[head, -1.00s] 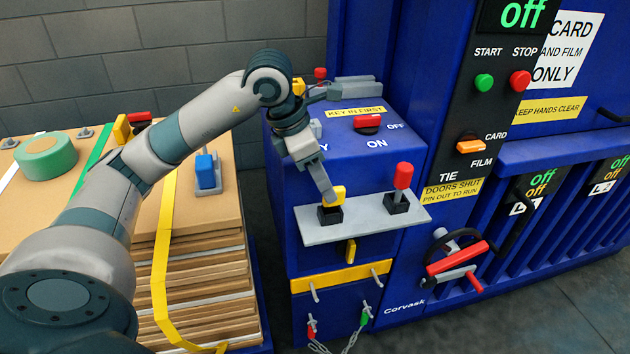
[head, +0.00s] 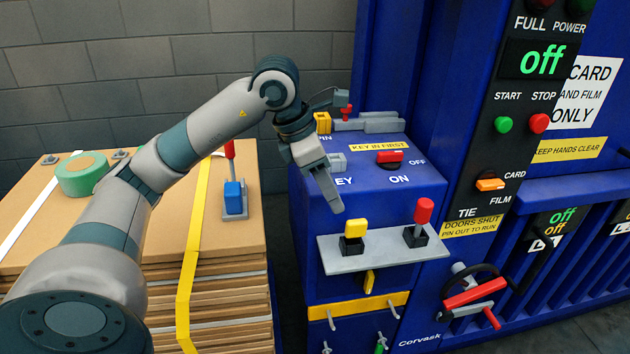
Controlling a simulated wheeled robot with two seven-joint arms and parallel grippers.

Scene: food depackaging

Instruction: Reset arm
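My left arm reaches in from the left, and my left gripper (head: 330,190) hangs over the blue console (head: 308,235). Its fingers point down and right, seen edge-on, so their gap does not show. Nothing shows held at its tip. The gripper is above and apart from the yellow-capped switch (head: 355,228) on the grey plate (head: 340,262). A red-capped switch (head: 423,211) stands on the right of this plate. My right gripper is not in view.
A red rotary switch (head: 390,157) and a grey key fitting (head: 338,161) sit on the console top. Strapped cardboard (head: 160,222) with green tape (head: 80,175) and a blue block (head: 233,196) lies left. The blue machine (head: 400,70) with a red-handled crank (head: 472,296) stands right.

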